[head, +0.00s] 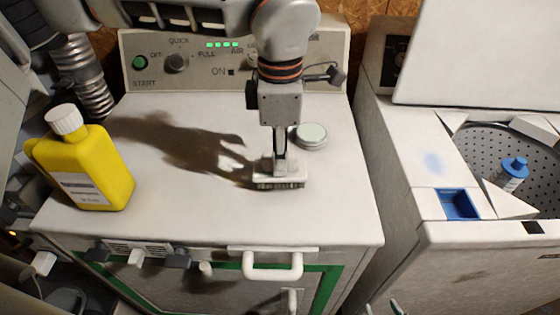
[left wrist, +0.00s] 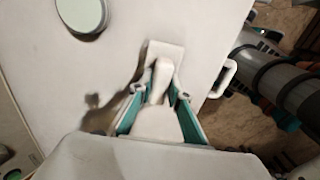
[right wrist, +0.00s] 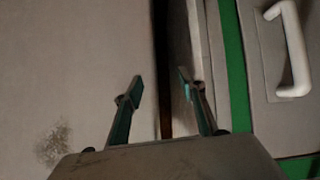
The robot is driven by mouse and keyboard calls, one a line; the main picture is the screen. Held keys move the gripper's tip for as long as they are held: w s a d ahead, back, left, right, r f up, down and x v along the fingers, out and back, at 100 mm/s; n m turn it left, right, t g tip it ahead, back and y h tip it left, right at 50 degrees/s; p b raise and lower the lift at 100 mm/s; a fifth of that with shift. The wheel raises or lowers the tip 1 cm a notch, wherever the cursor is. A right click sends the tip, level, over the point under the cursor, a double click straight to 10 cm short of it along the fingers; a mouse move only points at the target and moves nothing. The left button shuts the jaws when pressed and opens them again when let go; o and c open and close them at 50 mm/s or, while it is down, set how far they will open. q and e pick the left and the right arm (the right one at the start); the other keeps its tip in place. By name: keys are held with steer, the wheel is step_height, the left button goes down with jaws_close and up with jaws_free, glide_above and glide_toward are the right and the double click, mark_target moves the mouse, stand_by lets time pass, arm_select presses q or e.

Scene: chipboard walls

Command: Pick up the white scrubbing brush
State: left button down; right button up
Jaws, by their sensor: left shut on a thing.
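The white scrubbing brush (head: 291,174) is at the middle of the white machine top, bristles down. I cannot tell whether the bristles touch the top. My left gripper (head: 279,153) comes down from above and is shut on the brush's handle. In the left wrist view the brush (left wrist: 166,51) shows its pale block and upright knob, with the fingers (left wrist: 160,92) on both sides of the knob. In the right wrist view my right gripper (right wrist: 158,82) is open and empty, low by the gap between the two machines.
A round pale-lidded tin (head: 311,134) stands just behind the brush. A yellow bottle with white cap (head: 95,170) stands at the left. The control panel (head: 160,60) is behind. At right, an open washer holds a blue-capped bottle (head: 512,172). The front right of the top is clear.

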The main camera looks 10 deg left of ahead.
arm_select(q)
step_height(320, 180, up, 18)
steer(key=p, duration=0.1)
steer(key=shift+r+p, duration=0.2)
steer(key=shift+p, duration=0.15)
steer(key=c, duration=2.5)
jaws_free()
steer(key=shift+c, duration=0.2)
steer(key=c, duration=0.3)
